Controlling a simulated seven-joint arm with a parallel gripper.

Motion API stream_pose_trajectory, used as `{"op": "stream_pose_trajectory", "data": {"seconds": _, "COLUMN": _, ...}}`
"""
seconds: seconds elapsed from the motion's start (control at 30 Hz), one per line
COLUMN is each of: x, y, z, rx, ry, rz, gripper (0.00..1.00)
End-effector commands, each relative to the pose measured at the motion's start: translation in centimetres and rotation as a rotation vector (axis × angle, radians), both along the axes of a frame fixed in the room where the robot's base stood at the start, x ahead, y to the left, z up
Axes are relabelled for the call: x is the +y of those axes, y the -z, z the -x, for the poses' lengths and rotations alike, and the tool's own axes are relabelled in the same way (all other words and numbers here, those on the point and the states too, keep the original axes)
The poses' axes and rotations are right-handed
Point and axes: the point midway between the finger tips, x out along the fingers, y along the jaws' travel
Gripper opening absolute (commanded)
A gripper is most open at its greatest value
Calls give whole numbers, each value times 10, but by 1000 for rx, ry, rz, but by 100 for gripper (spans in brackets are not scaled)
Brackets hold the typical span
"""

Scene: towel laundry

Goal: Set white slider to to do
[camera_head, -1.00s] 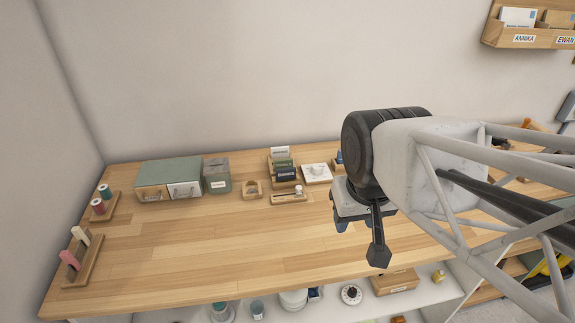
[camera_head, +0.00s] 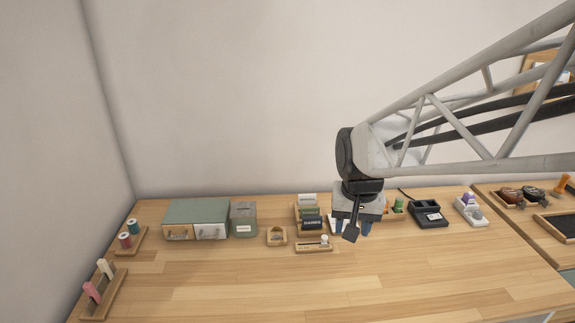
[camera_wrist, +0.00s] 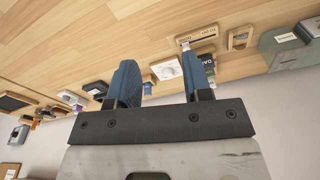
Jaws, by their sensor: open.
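The slider is a small wooden holder (camera_head: 312,247) with a white knob (camera_head: 324,240) at its right end, lying flat on the table. In the wrist view the holder (camera_wrist: 205,34) is at the top, with its white knob (camera_wrist: 185,45) at the left end; its lettering is too small to read surely. My gripper (camera_head: 351,227) is open and empty, to the right of the slider in the head view and apart from it. Its two blue fingers show in the wrist view (camera_wrist: 158,72), pointing toward the table.
Behind the slider stands a card rack (camera_head: 311,213). A small wooden tray (camera_head: 277,237), a grey-green box (camera_head: 243,219) and a drawer unit (camera_head: 197,218) are to its left. A black device (camera_head: 428,214) is farther right. The front of the table (camera_head: 220,285) is clear.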

Motion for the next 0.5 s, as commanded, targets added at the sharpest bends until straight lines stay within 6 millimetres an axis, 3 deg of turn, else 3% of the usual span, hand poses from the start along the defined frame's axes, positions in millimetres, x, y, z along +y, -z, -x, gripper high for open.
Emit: {"op": "stream_pose_trajectory", "data": {"seconds": 0.5, "x": 11, "y": 44, "z": -93, "rx": 74, "ry": 113, "rz": -10, "gripper": 45}}
